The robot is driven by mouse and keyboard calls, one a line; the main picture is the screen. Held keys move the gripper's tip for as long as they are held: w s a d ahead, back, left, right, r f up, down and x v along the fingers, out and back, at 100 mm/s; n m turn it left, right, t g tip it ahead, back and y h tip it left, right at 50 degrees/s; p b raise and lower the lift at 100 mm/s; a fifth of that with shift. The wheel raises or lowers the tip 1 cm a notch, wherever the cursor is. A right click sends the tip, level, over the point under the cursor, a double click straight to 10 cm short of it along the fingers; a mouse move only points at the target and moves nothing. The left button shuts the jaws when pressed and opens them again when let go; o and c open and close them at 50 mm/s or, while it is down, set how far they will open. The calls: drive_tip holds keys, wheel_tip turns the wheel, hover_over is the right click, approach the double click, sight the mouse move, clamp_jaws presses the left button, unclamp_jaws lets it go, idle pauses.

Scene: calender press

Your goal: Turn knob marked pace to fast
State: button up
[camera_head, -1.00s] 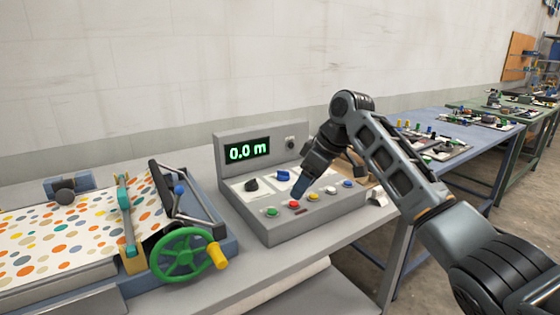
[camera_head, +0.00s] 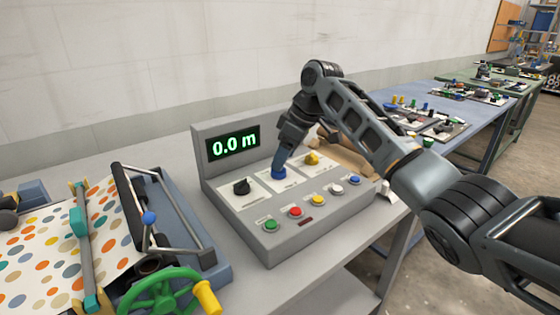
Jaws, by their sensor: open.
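The grey control panel (camera_head: 328,220) stands on the bench with three knobs on white plates: a black knob (camera_head: 241,187), a blue knob (camera_head: 278,173) and a yellow knob (camera_head: 312,158). The printed labels are too small to read, so I cannot tell which knob is marked pace. My gripper (camera_head: 281,161) is open and points down at the blue knob, its fingertips right at or just above it. I cannot tell whether they touch it. The gripper hides part of the blue knob and its plate.
Below the knobs is a row of several coloured buttons, including a red button (camera_head: 295,211). A calender press with a green handwheel (camera_head: 160,294) stands to the left. A blue table (camera_head: 470,112) with other devices is behind right.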

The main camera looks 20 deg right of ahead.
drive_tip(key=shift+x, duration=1.55)
drive_tip(key=c, duration=1)
